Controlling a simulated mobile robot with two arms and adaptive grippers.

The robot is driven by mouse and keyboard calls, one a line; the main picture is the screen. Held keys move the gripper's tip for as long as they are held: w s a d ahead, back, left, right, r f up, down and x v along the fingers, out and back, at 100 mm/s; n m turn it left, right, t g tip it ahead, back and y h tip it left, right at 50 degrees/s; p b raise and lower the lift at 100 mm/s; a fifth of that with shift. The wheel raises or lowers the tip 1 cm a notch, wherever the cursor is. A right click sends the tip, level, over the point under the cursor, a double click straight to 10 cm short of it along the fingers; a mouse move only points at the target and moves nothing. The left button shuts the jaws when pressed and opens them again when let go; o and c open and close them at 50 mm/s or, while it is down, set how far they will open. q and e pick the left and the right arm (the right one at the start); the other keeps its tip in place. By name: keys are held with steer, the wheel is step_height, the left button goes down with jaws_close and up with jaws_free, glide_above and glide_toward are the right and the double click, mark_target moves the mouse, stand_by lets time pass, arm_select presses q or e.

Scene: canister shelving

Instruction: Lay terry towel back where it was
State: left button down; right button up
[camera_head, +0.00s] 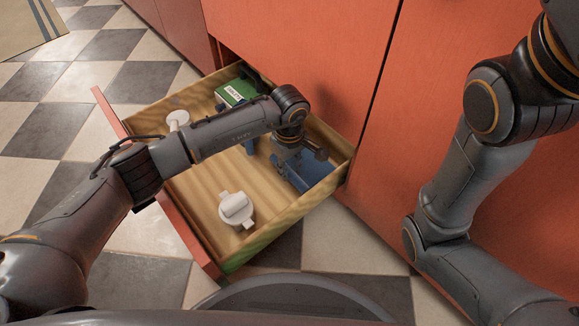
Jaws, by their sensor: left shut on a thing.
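A blue item (312,168), which looks like the terry towel, lies in the right end of the open wooden drawer (285,222). My left arm reaches over the drawer from the left. My left gripper (293,165) points down inside the drawer and is shut on the blue item at its left side. The gripper and wrist hide part of it, and I cannot tell whether it rests fully on the drawer floor. My right arm stands at the right, and its gripper is out of view.
The drawer also holds a white lidded piece (236,210) near the front, a smaller white piece (178,119) and a green box (236,93) with a label. Red cabinet fronts (300,50) stand behind.

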arm_select(q)
steer(key=shift+f+b, duration=0.35)
steer(key=shift+f, duration=0.05)
steer(key=c, duration=1.1)
jaws_free()
steer(key=shift+o, duration=0.2)
step_height(320, 180, up, 12)
